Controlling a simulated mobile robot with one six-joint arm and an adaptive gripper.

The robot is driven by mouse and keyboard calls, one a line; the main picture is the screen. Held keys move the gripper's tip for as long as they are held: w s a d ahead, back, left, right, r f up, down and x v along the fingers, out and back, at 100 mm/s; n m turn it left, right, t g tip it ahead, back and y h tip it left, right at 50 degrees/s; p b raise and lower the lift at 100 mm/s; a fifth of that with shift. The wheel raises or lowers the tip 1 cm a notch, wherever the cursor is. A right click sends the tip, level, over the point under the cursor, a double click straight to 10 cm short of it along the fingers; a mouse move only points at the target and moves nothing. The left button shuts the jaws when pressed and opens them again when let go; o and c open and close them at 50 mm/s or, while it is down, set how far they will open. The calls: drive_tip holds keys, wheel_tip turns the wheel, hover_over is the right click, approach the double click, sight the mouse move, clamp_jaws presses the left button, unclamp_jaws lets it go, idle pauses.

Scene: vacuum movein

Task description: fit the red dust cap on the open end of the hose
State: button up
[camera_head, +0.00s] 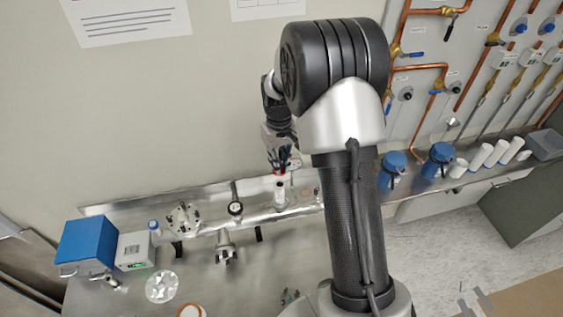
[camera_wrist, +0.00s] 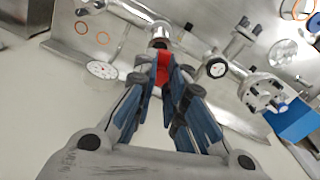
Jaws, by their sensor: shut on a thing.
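My gripper (camera_wrist: 164,72) is shut on the red dust cap (camera_wrist: 163,68), which shows between the blue-padded fingertips in the wrist view. Just beyond the cap is a short upright silver tube end (camera_wrist: 159,38), which looks like the open end of the hose. In the head view my gripper (camera_head: 281,163) is directly above this pale silver tube (camera_head: 280,189), with a trace of red at the fingertips. I cannot tell whether the cap touches the tube. The fingers hide part of the cap.
A horizontal metal pipe with a dial gauge (camera_head: 235,208) and a flange (camera_head: 184,218) runs along the bench. A blue box (camera_head: 86,245) stands at the left. The wall is close behind.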

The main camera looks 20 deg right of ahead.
drive_tip(key=shift+f+b, duration=1.85)
drive_tip(key=shift+f, duration=1.1)
drive_tip(key=shift+f+b, duration=0.4)
drive_tip(key=shift+f, duration=0.15)
drive_tip(key=o, duration=0.8)
wheel_tip(320, 180, up, 12)
drive_tip(key=shift+r, duration=0.1)
idle(0.7)
